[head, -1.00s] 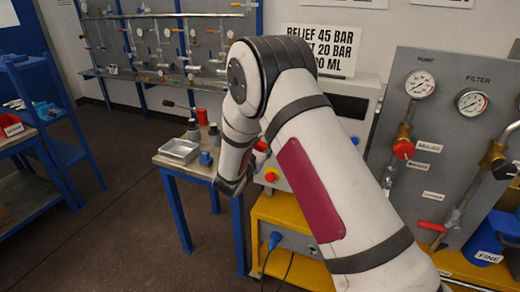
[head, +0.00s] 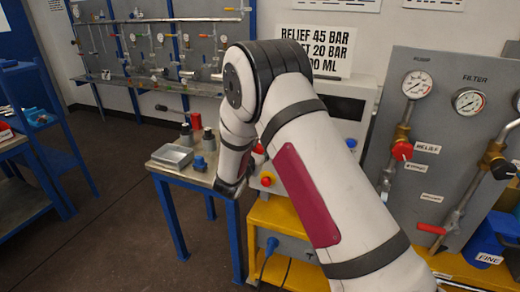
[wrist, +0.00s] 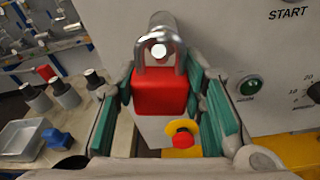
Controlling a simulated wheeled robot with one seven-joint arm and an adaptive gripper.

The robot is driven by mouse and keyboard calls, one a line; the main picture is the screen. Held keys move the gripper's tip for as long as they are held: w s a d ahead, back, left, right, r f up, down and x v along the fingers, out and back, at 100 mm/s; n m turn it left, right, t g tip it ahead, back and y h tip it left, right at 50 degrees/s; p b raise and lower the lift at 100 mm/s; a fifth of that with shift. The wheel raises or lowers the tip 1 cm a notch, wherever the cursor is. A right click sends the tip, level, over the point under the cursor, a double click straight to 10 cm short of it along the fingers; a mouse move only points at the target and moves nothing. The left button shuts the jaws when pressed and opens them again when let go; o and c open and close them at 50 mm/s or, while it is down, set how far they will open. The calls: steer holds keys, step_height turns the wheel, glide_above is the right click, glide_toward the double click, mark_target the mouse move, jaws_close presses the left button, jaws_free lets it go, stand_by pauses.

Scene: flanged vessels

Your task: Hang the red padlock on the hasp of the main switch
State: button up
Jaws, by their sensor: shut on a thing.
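The red padlock (wrist: 160,92) is upright in the wrist view, with its silver shackle (wrist: 160,48) pointing up. My gripper (wrist: 161,104) is shut on its body, with a green-padded finger on each side. Directly behind the shackle is a grey, rounded metal part (wrist: 163,22) on the pale cabinet front, perhaps the main switch with its hasp. I cannot tell whether the shackle touches or passes through it.
A red stop button on a yellow plate (wrist: 181,137) sits below the padlock, and a green button (wrist: 250,86) is to the right. A small table with a metal tray (head: 172,156), several dark-capped bottles and a blue item (head: 199,163) stands at left. A gauge panel (head: 440,140) is at right.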

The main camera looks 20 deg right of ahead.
steer(key=o, duration=1.3)
steer(key=shift+s, duration=0.1)
steer(key=v, duration=1.2)
steer(key=s+d+r+m+g+h, duration=0.1)
steer(key=s+d+r+m+g, duration=0.45)
steer(key=s+d+m, duration=0.35)
steer(key=s+d+r+m+g+h, duration=0.1)
steer(key=s+d+r+m+g, duration=0.5)
steer(key=s, duration=0.4)
steer(key=s+a+r+m+t+y, duration=0.1)
steer(key=s+a+m+y, duration=0.2)
steer(key=s+m, duration=0.1)
steer(key=s+a+r+m+t+y, duration=0.1)
steer(key=s+a+r+m+y, duration=0.1)
steer(key=s+m+y, duration=0.2)
steer(key=s+a+r+m+t+y, duration=0.1)
steer(key=s+a+r+m+y, duration=0.1)
steer(key=s, duration=0.7)
steer(key=shift+a+r+m+y, duration=0.25)
steer(key=shift+a+m+y, duration=0.65)
steer(key=shift+y, duration=0.2)
